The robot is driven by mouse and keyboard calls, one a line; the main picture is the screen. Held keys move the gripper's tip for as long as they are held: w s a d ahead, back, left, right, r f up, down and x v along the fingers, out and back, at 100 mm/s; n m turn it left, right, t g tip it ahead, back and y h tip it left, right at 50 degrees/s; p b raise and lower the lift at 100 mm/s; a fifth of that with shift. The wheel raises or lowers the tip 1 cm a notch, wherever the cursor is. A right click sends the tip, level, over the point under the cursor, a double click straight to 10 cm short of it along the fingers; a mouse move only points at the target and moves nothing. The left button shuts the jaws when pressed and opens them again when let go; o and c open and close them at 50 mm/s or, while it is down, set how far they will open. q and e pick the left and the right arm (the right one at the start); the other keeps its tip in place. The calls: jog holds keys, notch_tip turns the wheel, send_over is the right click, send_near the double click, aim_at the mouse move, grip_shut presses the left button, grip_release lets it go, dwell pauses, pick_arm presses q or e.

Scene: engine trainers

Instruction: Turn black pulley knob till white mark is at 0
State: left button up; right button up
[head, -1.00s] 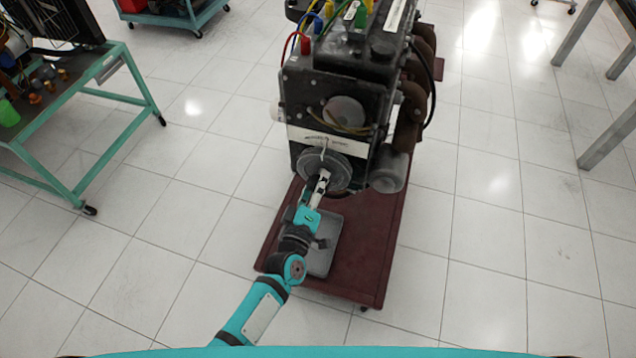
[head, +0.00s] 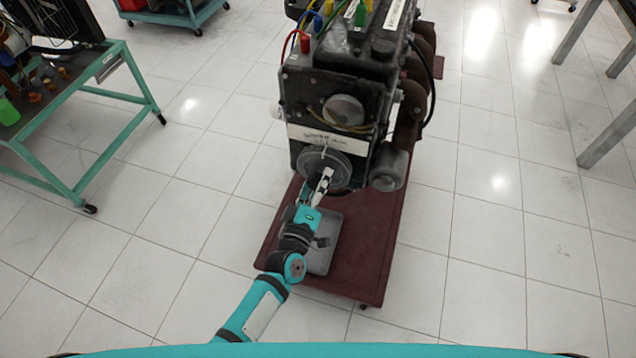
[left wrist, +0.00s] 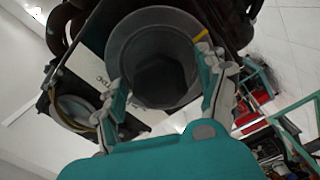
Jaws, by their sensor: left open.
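The black pulley knob (head: 340,165) is a round dark disc low on the front of the engine (head: 355,85). A white label strip (head: 330,138) with small dark marks runs just above it. The numbers on it are too small to read. A thin pale line shows at the top of the disc. My left gripper (head: 324,180) is in front of the disc's lower part. In the left wrist view the pulley's dark hollow face (left wrist: 160,75) lies between the gripper's open fingers. A small yellow mark shows on its rim. Whether the fingers touch it I cannot tell.
The engine stands on a dark red wheeled stand (head: 362,250) with a grey tray (head: 322,258) under my left arm. A green-framed bench (head: 150,85) with parts is at the left.

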pick_arm(q)
jog(key=v, duration=1.2)
dwell(0.3)
jog(key=s+a+f+m+g+y, duration=0.1)
jog(key=s+a+f+m+g, duration=0.15)
jog(key=f, duration=0.65)
jog(key=s+a+f+m+g, duration=0.2)
jog(key=s+f+g, duration=0.15)
jog(key=f, duration=0.45)
jog(key=s+a+f+m+g+y, duration=0.1)
jog(key=s+a+f+m+g, duration=0.15)
jog(key=f, duration=0.65)
jog(key=s+a+f+m+g+y, duration=0.1)
jog(key=s+a+f, duration=0.3)
jog(key=s, duration=0.4)
jog(key=s+a+f+m+g+y, duration=0.1)
jog(key=s+a+f+g, duration=0.3)
jog(key=s, duration=0.5)
jog(key=s+a+f+m+g+y, duration=0.1)
jog(key=s+a+f+m+g, duration=0.1)
jog(key=s+a+f, duration=0.3)
jog(key=s+f, duration=0.2)
jog(key=s, duration=0.1)
jog(key=shift+s+f+m+g+y, duration=0.25)
jog(key=shift+f+m+g+y, duration=0.05)
jog(key=shift+f+g, duration=0.05)
